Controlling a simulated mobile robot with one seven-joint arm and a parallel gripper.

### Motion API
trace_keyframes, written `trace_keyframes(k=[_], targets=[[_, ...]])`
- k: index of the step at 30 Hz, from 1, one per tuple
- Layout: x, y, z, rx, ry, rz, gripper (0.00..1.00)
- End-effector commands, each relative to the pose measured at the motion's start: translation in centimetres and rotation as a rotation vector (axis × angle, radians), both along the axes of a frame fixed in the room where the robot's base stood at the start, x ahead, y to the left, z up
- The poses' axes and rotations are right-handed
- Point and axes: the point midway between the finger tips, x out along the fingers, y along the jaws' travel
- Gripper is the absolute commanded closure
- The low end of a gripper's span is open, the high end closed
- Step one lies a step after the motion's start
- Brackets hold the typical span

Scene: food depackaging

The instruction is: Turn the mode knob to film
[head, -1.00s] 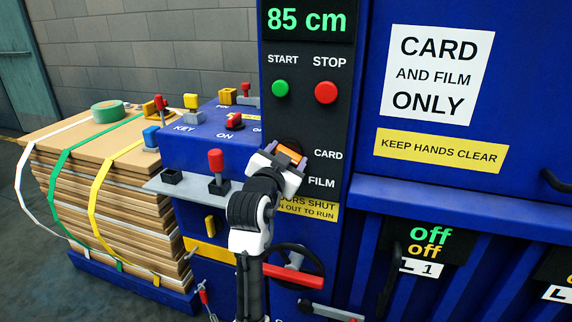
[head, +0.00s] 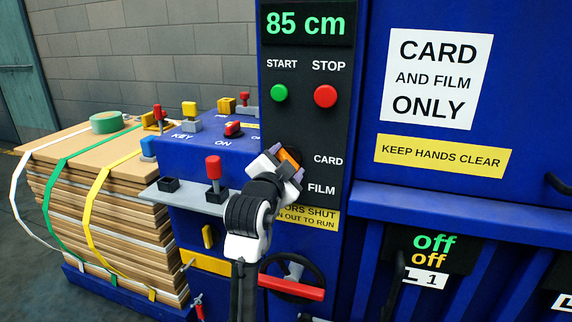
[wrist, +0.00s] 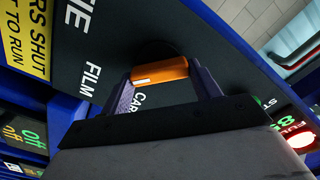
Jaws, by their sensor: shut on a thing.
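The mode knob has an orange handle (head: 289,158) on the black control panel (head: 300,125), left of the words CARD and FILM. My gripper (head: 284,162) is shut on this handle, one finger at each end of what shows. In the wrist view the handle (wrist: 160,72) sits between my two fingers (wrist: 163,88), in front of a round black base (wrist: 156,50). In the head view the handle slopes down to the right. My gripper covers part of the knob, and I cannot tell exactly which label it points to.
Green START (head: 279,93) and red STOP (head: 325,96) buttons sit above the knob. A red-handled lever (head: 213,168) stands left of my arm. A black handwheel with a red bar (head: 291,287) is below. Strapped cardboard (head: 100,210) is at the left.

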Motion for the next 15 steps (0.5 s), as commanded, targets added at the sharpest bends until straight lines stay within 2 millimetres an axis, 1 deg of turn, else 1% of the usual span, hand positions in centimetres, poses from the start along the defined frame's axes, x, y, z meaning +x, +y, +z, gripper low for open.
trace_keyframes(k=[4,5,9,15], targets=[[0.00,-0.01,-0.07,0.000,0.002,-0.001,0.61],[0.00,-0.01,-0.07,0.000,0.002,-0.001,0.36],[0.00,-0.01,-0.05,-0.001,0.002,0.000,0.17],[0.00,0.00,-0.03,-0.001,0.001,-0.001,0.16]])
